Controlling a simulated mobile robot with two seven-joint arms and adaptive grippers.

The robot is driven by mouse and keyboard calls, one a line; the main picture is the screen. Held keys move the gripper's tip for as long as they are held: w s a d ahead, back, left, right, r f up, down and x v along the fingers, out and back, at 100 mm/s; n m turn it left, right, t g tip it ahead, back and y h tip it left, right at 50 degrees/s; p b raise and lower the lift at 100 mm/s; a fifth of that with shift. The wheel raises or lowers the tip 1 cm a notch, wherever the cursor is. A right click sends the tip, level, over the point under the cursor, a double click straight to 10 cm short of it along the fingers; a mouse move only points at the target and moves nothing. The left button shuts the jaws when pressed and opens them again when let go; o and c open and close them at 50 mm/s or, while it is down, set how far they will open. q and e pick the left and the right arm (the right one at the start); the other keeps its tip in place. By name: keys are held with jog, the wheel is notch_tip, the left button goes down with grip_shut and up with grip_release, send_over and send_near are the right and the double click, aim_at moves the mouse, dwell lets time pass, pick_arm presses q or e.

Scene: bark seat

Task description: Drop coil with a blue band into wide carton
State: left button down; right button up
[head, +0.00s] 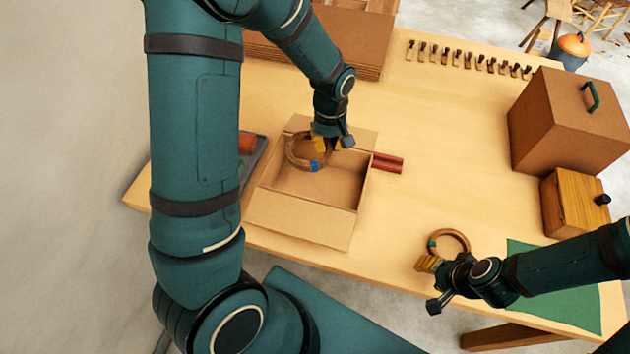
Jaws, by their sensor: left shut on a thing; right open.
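The coil with a blue band (291,155) is a brown ring held by my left gripper (331,145), which is shut on its right side. The blue band is at its lower edge. The coil overlaps the far left part of the wide carton (345,193), an open brown box with its flaps spread. I cannot tell whether the coil is above the rim or inside. My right gripper (430,263) is open at the near edge of another coil, with a green band (460,236), lying on the table. I cannot tell whether they touch.
Red rods (388,162) lie right of the carton. A grey tray (257,160) is partly hidden at its left. A large brown box (565,120), a wooden box (572,205) and a green mat (575,297) are at the right. The middle of the table is clear.

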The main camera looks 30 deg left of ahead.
pick_arm(q)
jog(key=shift+f+b, duration=0.7)
jog(key=shift+f, duration=0.7)
jog(key=c, duration=1.1)
grip_release()
jog(key=shift+o, duration=0.2)
jog(key=shift+r, duration=0.1)
notch_tip(320, 180, up, 12)
